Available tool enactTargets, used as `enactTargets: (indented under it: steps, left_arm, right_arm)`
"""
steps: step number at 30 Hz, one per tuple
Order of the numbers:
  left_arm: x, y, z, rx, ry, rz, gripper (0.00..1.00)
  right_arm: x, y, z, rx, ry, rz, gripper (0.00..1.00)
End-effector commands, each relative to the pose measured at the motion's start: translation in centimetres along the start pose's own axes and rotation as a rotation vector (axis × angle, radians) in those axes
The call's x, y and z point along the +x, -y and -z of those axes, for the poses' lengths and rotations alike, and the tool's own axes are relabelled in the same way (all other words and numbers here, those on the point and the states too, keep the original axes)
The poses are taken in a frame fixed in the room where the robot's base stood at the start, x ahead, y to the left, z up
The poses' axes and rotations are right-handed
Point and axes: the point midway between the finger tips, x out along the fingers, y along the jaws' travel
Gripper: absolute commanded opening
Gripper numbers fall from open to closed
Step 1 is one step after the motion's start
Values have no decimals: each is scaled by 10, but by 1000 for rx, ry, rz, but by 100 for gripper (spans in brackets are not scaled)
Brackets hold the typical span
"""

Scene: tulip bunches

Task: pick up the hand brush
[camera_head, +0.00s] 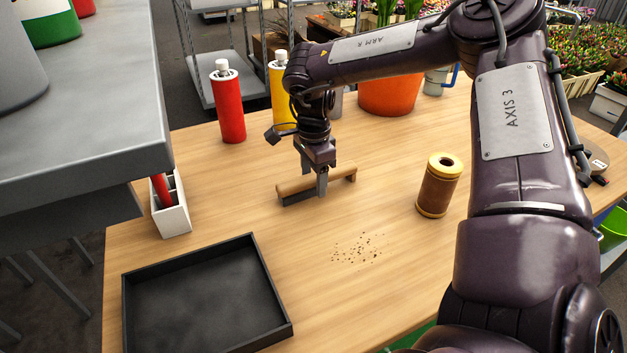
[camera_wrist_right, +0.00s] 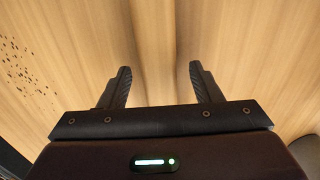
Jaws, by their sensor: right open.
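The hand brush (camera_head: 294,186) lies on the wooden table, with a tan wooden back and handle and dark bristles underneath. Its handle end points to the right in the head view. My right gripper (camera_head: 319,180) points down over the brush's middle, with a finger in front of the wood. In the right wrist view the two dark fingers (camera_wrist_right: 160,88) are spread apart, with a tan strip of the brush (camera_wrist_right: 153,50) running between them and a gap on each side. The far finger is partly hidden in the head view. My left gripper is not in view.
A black tray (camera_head: 283,324) is at the front left, near a white holder (camera_head: 174,219). Dark crumbs (camera_head: 357,248) lie in front of the brush. A twine spool (camera_head: 438,186) stands to its right. Red (camera_head: 228,105) and yellow (camera_head: 283,92) bottles and an orange pot (camera_head: 388,96) stand behind.

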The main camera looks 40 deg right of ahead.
Motion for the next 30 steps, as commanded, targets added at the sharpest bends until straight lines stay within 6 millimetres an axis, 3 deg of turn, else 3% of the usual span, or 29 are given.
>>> enactTargets:
  steps: [5,16,24,30]
  left_arm:
    - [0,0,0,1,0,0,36]
    - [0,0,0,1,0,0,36]
    - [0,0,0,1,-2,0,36]
    - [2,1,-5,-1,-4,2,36]
  right_arm:
    - [0,0,0,0,0,0,57]
    - [0,0,0,1,0,0,8]
    - [-5,0,0,0,-1,1,8]
    - [-38,1,0,-1,-3,6,8]
